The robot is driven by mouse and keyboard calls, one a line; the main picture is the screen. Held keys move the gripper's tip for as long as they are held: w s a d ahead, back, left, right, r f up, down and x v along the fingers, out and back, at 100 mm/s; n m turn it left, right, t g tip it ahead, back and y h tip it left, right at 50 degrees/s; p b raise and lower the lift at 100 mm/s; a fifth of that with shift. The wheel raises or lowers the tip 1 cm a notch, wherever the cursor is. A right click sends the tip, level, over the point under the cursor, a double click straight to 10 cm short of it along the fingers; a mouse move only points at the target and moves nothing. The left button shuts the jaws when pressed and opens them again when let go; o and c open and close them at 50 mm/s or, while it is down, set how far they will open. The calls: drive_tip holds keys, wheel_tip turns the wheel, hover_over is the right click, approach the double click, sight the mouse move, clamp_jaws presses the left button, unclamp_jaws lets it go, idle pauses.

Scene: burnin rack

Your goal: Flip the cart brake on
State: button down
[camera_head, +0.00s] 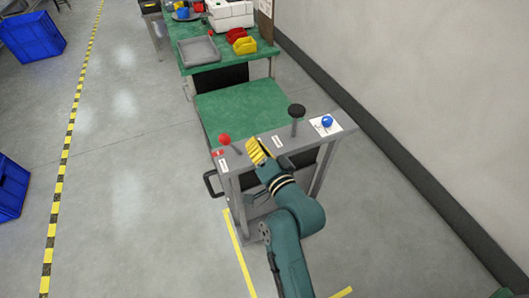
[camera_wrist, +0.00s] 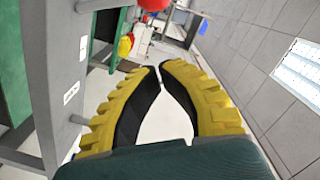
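The grey cart panel (camera_head: 262,150) carries a red ball-topped lever (camera_head: 225,139) at its left end, a black-knobbed lever (camera_head: 296,111) right of the middle and a blue ball (camera_head: 327,121) on a white plate at the right. Which control is the brake is not readable. My gripper (camera_head: 253,147), with yellow fingers, is over the panel's near side, right of the red ball. In the wrist view, my gripper (camera_wrist: 157,68) has its fingertips nearly together and nothing between them. A red ball (camera_wrist: 153,4) shows beyond the tips at the top edge, apart from them.
A black side handle (camera_head: 211,184) sticks out at the cart's left. A green table (camera_head: 240,108) stands behind the panel, with a grey tray (camera_head: 198,51) and bins on the bench beyond. A wall (camera_head: 430,110) runs along the right.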

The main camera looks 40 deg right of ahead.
drive_tip(key=v, duration=0.4)
drive_tip(key=shift+s+r, duration=0.1)
drive_tip(key=shift+s, duration=0.1)
idle(0.3)
